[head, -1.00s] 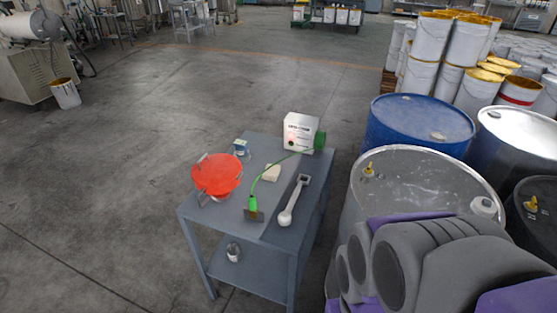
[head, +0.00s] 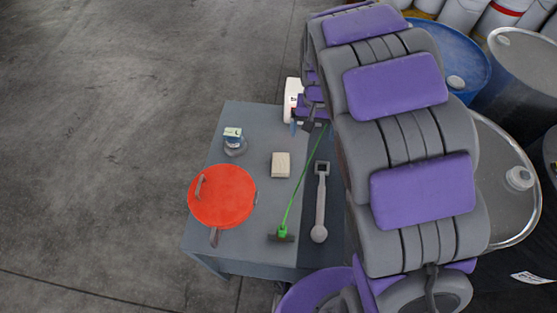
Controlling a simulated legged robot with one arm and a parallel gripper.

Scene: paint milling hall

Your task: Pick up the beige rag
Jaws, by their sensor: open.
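The beige rag (head: 281,165) looks like a small folded block lying flat on the grey table (head: 240,118), near the middle of its top. My gripper (head: 302,127) is open and empty, pointing down above the back right part of the table. It is behind and a little right of the rag in the picture, apart from it. My arm hides the right side of the table.
A red round lid-like thing (head: 221,196) and a small jar (head: 234,143) lie left of the rag. A white box (head: 292,98) stands behind. Drums (head: 520,60) crowd the right.

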